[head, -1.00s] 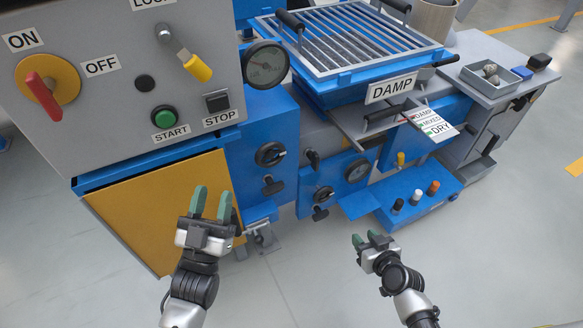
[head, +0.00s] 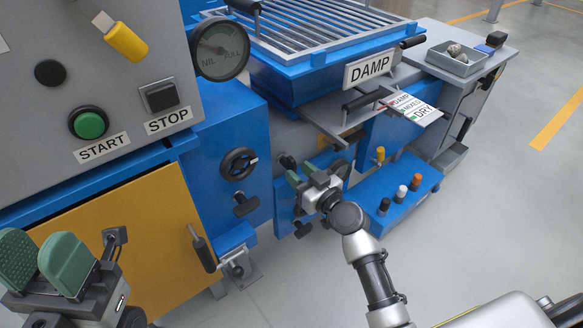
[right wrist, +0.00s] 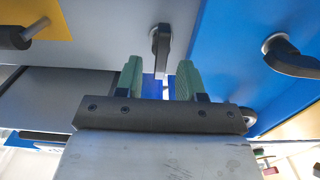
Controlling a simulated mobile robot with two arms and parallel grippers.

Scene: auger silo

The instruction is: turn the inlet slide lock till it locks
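A short black lever (head: 288,162), seemingly the inlet slide lock, sits on the grey beam below the hopper, partly hidden by my right gripper. In the right wrist view a black lever (right wrist: 160,45) on a grey face points toward my fingers. My right gripper (head: 306,176) is open in front of it. In the right wrist view the lever's end lines up with the gap between the green fingers (right wrist: 158,80); I cannot tell whether they touch it. My left gripper (head: 42,260) is open and empty at the lower left, before the yellow door.
The inlet slide plate (head: 322,130) with its black handle juts out just above my right gripper. A round black knob (head: 239,163) is to the left on blue. A blue box with several buttons (head: 400,190) lies right. Floor at the right is clear.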

